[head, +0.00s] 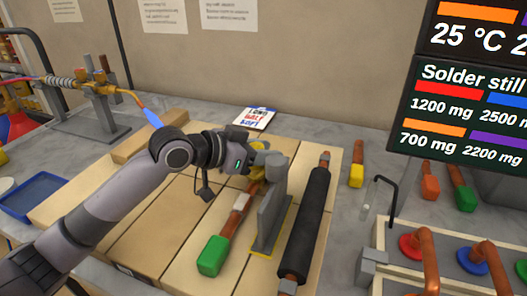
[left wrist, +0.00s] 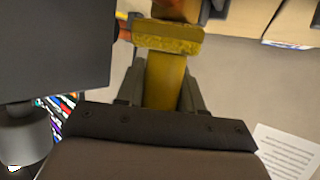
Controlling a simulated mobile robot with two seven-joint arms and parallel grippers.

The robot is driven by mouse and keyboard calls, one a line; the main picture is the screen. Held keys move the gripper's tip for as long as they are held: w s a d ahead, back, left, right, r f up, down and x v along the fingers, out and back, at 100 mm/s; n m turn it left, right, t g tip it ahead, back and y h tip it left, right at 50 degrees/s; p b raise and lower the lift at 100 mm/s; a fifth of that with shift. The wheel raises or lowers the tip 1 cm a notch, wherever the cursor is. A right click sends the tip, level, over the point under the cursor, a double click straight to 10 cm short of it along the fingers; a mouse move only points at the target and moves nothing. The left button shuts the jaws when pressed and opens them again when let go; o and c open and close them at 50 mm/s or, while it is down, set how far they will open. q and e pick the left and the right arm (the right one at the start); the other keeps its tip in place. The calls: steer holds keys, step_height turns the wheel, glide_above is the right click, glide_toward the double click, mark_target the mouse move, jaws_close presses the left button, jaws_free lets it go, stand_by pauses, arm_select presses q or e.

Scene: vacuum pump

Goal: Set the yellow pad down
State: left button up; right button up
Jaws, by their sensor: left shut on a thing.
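The yellow pad (left wrist: 168,38) shows in the left wrist view as a wide, rough yellow block on a smooth yellow stem. My left gripper (left wrist: 163,88) is shut on the stem, with a dark finger on each side. In the head view my left gripper (head: 256,158) is over the wooden boards, at the upper end of a grey upright bracket (head: 271,212). Yellow parts show there, partly hidden by the gripper and bracket. I cannot tell whether the pad touches anything. My right gripper is not in view.
A copper bar with a green end (head: 213,256) lies left of the bracket, and a black roller (head: 307,222) lies right of it. A torch on a stand (head: 101,115) and a blue tray (head: 33,195) are at left. Boards left of the green end are clear.

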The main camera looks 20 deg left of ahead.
arm_select(q)
steer(key=shift+f, duration=0.15)
steer(key=o, duration=1.1)
steer(key=shift+r, duration=0.2)
steer(key=shift+b+v, duration=0.65)
steer(key=shift+v, duration=5.3)
steer(key=shift+f, duration=0.1)
steer(key=shift+s, duration=0.1)
